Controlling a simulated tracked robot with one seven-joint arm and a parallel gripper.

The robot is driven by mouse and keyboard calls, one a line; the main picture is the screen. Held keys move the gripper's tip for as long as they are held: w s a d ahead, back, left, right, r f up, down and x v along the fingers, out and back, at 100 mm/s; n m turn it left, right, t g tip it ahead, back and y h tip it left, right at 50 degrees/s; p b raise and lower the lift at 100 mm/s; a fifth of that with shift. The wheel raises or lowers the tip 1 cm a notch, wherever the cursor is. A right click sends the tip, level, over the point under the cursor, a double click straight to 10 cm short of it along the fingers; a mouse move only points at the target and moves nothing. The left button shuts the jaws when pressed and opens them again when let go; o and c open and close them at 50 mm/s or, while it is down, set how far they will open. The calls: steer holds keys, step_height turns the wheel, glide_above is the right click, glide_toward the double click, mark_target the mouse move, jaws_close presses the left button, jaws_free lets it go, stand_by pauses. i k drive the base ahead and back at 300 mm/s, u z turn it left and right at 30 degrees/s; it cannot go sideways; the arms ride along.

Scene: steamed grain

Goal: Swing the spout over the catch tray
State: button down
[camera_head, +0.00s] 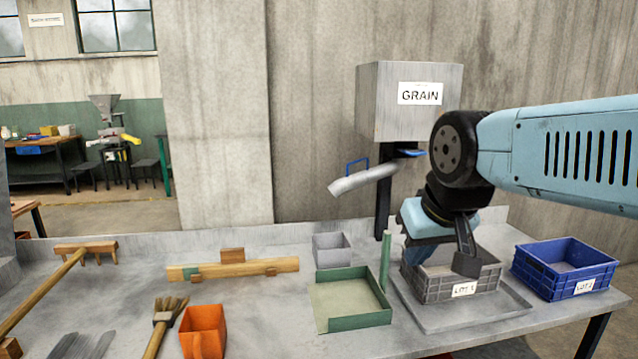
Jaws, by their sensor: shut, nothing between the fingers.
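The grey spout (365,180) hangs below the hopper marked GRAIN (375,105), with its open end pointing left and down. A blue handle (356,163) stands up on it. A shallow green tray (352,322) and a flat grey tray (475,325) lie on the bench; I cannot tell which is the catch tray. A grey crate with a LOT label (428,288) stands in the grey tray. My gripper (466,262) is shut and empty, low in front of and over the crate, to the right of the spout and apart from it. My arm hides part of the hopper's surroundings.
A blue LOT crate (588,287) stands at the right. A small grey bin (332,250), an upright green post (385,262), a wooden bar (235,269), an orange box (203,335), a brush (163,320) and a wooden rake (60,275) lie farther left.

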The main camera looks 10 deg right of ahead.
mark_target(372, 174)
steer(key=z, duration=0.1)
steer(key=i, duration=0.95)
steer(key=u, duration=0.1)
